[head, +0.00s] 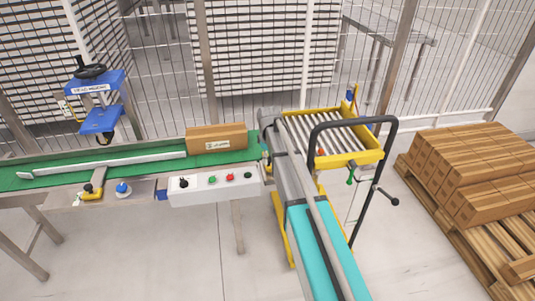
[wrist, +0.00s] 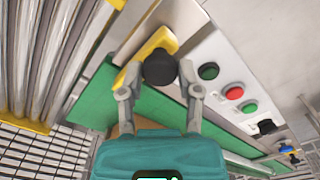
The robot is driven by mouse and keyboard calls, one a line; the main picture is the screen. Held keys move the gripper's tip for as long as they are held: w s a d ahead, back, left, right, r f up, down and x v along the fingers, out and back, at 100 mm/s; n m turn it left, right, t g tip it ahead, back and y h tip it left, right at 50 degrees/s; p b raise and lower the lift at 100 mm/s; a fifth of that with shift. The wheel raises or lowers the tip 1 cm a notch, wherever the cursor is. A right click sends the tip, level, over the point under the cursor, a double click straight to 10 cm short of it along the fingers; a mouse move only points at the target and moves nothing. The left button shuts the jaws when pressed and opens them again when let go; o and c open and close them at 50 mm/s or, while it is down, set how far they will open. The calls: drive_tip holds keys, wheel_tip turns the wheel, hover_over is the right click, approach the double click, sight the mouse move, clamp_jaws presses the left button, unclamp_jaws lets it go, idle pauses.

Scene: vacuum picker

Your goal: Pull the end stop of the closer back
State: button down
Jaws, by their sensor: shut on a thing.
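The end stop (wrist: 155,38) shows in the wrist view as a yellow piece with a black round knob (wrist: 159,67) on it. It sits at the right end of the green belt, between the belt and the roller table. My gripper (wrist: 159,78) has a grey finger on each side of the knob and is shut on it. In the head view my own arm hides most of this spot, and the gripper's fingers cannot be made out there. A carton (head: 217,137) lies on the green belt (head: 60,172) close to its right end.
A white control box (head: 210,181) with several buttons stands right beside the stop. The yellow-framed roller table (head: 355,158) with a black handle bar (head: 355,120) is to the right. A blue closer head (head: 97,87) stands over the belt. Stacked cartons (head: 475,170) lie on a pallet (head: 510,245).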

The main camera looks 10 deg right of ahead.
drive_tip(key=shift+s, duration=0.65)
drive_tip(key=shift+c, duration=1.5)
unclamp_jaws()
drive_tip(key=shift+w, duration=0.2)
